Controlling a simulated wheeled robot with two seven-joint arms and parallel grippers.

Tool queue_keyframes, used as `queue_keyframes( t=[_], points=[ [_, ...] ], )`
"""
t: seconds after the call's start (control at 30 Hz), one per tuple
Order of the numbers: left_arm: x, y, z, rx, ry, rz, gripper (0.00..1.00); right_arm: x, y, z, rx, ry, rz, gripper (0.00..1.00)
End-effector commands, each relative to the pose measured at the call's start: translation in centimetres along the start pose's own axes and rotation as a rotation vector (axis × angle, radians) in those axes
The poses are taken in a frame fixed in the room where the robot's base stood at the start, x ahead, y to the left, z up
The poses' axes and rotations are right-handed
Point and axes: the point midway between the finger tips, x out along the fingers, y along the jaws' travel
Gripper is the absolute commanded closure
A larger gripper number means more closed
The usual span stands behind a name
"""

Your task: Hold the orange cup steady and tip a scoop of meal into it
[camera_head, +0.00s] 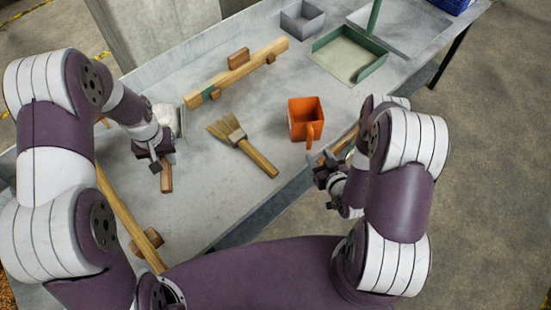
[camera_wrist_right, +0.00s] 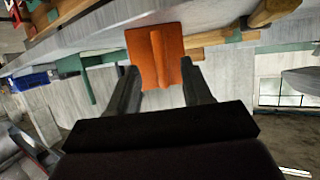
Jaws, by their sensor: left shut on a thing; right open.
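The orange cup (camera_head: 304,117) stands upright on the grey bench, its handle toward me. In the right wrist view the cup (camera_wrist_right: 152,58) shows ahead, its handle between the lines of the two fingers. My right gripper (camera_head: 325,170) is open and empty, just in front of the cup at the bench's near edge, apart from it as far as I can tell. My left gripper (camera_head: 157,163) is shut on a brown wooden handle (camera_head: 166,182), apparently the scoop's. A pale thing (camera_head: 165,117) beyond the left wrist is partly hidden; I cannot tell if it is the scoop's load.
A brush (camera_head: 242,144) lies between the left gripper and the cup. A wooden bar with blocks (camera_head: 237,72) lies behind it, another wooden bar (camera_head: 130,222) at the left front. A green-edged dustpan-like tray (camera_head: 345,57) and a grey box (camera_head: 302,18) sit at the back.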

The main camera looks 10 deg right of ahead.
Motion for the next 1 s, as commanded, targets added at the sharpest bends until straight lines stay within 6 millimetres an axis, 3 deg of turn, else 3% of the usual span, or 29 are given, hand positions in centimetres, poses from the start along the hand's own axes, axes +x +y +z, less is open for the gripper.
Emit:
queue_keyframes(
  t=[0.1,0.3,0.67,0.7,0.83,0.87,1.0],
  points=[
    [-0.2,0.0,-0.1,0.000,0.003,0.000,1.00,2.7,-0.1,-0.1,-0.001,0.001,-0.002,0.50],
    [-0.2,0.0,-0.1,0.000,0.003,0.000,1.00,6.0,0.0,0.0,0.000,0.000,-0.001,0.50],
    [-0.2,0.0,-0.1,0.000,0.003,0.000,1.00,7.0,0.0,-0.1,0.002,-0.001,0.001,0.50],
    [-0.2,0.0,-0.1,0.000,0.003,0.000,1.00,7.0,0.0,-0.1,0.001,-0.001,0.001,0.54],
    [-0.2,0.0,-0.1,0.000,0.003,0.000,1.00,7.0,0.0,-0.1,0.001,-0.001,0.001,0.96],
    [-0.2,0.0,-0.1,0.000,0.003,0.000,1.00,7.0,0.0,-0.1,0.001,-0.001,0.001,1.00],
    [-0.2,0.0,-0.1,0.000,0.003,0.000,1.00,7.0,0.0,-0.1,0.001,-0.001,0.001,1.00]
  ],
)
